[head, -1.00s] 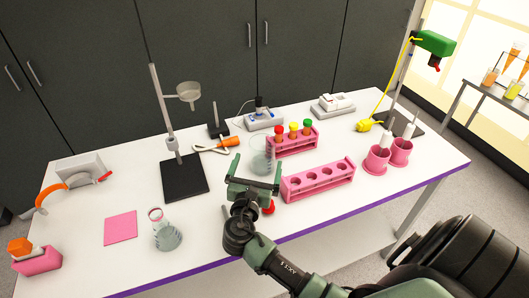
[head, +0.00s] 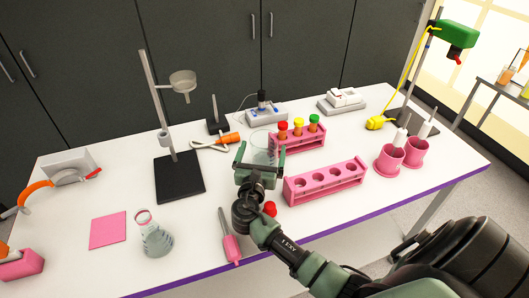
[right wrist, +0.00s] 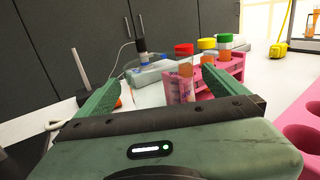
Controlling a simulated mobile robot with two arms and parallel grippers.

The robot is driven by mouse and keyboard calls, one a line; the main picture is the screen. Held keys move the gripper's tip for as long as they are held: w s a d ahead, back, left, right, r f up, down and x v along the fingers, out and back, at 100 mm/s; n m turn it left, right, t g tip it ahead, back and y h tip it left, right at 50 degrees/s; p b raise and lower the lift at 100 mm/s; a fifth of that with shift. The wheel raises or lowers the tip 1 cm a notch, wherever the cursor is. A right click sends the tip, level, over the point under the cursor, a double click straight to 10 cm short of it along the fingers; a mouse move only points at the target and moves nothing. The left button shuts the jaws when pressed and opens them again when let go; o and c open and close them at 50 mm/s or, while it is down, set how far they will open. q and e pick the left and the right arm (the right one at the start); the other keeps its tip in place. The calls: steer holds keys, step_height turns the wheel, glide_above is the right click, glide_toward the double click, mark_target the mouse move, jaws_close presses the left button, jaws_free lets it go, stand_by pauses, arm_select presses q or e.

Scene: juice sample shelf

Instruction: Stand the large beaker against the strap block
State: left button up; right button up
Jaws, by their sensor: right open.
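The large beaker (head: 262,147) is clear glass and stands upright on the white table, left of the pink rack with capped tubes. My right gripper (head: 260,158) is open at the beaker's near side, its fingers spread to either side of it. I cannot tell whether they touch the glass. A grey block (head: 68,162) with an orange strap at the table's left end looks like the strap block. My left gripper is not in view.
The tube rack (head: 300,140) is close right of the beaker, and an empty pink rack (head: 325,182) is nearer. A stand (head: 180,178), a flask (head: 155,238) and a pink mat (head: 108,230) lie to the left. A pink-handled tool (head: 230,245) is by the front edge.

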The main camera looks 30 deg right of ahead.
mark_target(267, 134)
steer(key=shift+x, duration=1.6)
steer(key=shift+s, duration=0.1)
steer(key=c, duration=1.9)
steer(key=shift+r, duration=0.15)
